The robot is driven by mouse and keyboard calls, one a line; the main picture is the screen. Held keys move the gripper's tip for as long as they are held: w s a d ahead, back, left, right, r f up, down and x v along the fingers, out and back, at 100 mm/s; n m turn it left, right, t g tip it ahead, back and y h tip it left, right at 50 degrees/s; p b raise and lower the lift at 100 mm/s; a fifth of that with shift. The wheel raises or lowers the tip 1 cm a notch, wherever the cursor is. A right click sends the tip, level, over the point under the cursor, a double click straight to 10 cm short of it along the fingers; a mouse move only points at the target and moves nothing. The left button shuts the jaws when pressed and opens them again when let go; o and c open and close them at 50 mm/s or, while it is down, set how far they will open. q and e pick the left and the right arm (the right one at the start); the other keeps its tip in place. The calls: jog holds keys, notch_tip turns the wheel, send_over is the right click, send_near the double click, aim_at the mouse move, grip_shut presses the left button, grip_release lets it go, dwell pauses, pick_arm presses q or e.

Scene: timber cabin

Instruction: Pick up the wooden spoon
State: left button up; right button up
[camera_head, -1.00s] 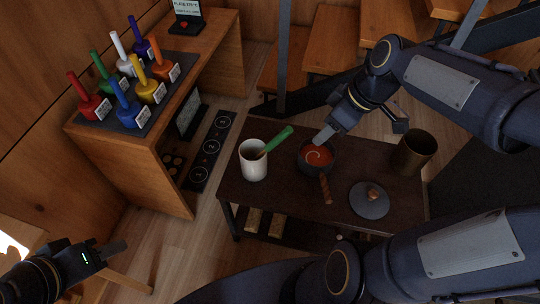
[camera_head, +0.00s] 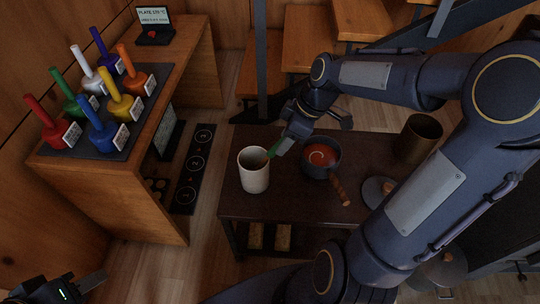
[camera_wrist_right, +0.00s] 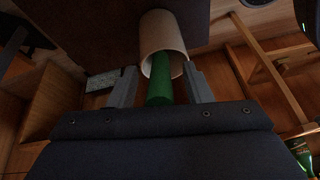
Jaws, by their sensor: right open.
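The wooden spoon (camera_head: 273,149) has a green handle and stands tilted in a white cup (camera_head: 254,178) on the dark low table. In the right wrist view the green spoon (camera_wrist_right: 160,92) rises from the cup (camera_wrist_right: 160,32); its lower end is hidden inside. My right gripper (camera_head: 278,148) is at the handle above the cup. Its two fingers stand apart on either side of the handle, and I see gaps between them and it. My left gripper (camera_head: 92,282) is at the lower left, far from the spoon; its finger opening does not show clearly.
A pan of red sauce (camera_head: 320,157) stands close right of the cup. Coloured-handled tools (camera_head: 98,95) stand on the left bench.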

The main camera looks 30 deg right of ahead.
jog(key=shift+c, duration=0.4)
grip_shut()
jog(key=shift+r, duration=0.15)
